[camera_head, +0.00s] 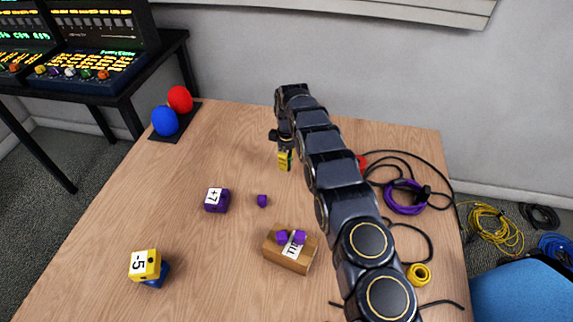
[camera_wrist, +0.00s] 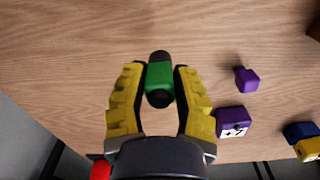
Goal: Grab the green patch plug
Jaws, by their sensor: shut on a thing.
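The green patch plug (camera_wrist: 159,76) is a small green block with black ends. In the wrist view it sits between the two yellow fingers of my gripper (camera_wrist: 159,82), which are shut on it. In the head view my gripper (camera_head: 285,160) is over the far middle of the table, with its yellow fingers pointing down. The plug is hidden there by the fingers. I cannot tell from these views whether the plug touches the table.
A purple "+7" block (camera_head: 216,200), a small purple plug (camera_head: 262,201), a wooden box (camera_head: 290,250) with purple pieces on top, and a yellow "-5" block (camera_head: 145,265) stand nearby. Red (camera_head: 180,99) and blue (camera_head: 165,121) balls are far left. Cables (camera_head: 405,197) lie right.

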